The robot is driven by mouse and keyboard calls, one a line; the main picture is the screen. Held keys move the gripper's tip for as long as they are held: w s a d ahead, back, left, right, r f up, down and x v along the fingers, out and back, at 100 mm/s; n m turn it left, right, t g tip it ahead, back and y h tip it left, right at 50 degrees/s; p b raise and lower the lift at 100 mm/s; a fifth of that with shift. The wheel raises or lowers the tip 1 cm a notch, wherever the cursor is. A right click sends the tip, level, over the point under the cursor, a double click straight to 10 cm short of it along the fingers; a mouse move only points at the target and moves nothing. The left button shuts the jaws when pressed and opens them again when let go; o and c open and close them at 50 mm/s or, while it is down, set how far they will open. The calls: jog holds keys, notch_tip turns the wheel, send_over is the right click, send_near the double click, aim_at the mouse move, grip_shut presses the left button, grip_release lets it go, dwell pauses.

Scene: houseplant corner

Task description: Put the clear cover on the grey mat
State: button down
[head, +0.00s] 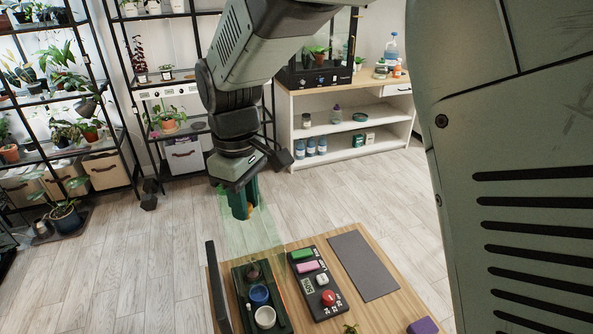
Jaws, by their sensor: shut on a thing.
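The clear cover (262,238) is a see-through, green-tinted box shape. It hangs from my gripper (243,212), above the far left end of the wooden table. My gripper points down and is shut on the cover; the exact contact is hard to make out. The cover's lower edge appears over the far end of the dark tray, and I cannot tell its height above it. The grey mat (363,265) lies flat and bare on the table, to the right of the cover.
The dark tray (285,322) holds a brown, a blue and a white pot. A black upright panel (217,285) stands at its left. A dark control box (328,297) with coloured buttons lies between tray and mat. A purple block (422,326) sits at front right.

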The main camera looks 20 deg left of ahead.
jog(key=w+d+f, duration=0.6)
jog(key=w+d, duration=0.4)
jog(key=w, duration=0.1)
jog(key=w+d+f, duration=0.6)
jog(key=w+d, duration=0.4)
jog(key=w, duration=0.1)
notch_tip(320, 180, down, 7)
jog(key=shift+s, duration=0.2)
jog(key=shift+f, duration=0.25)
dwell(0.4)
jog(key=shift+c, duration=1.8)
grip_release()
jog(key=shift+r, duration=0.1)
notch_tip(320, 180, up, 7)
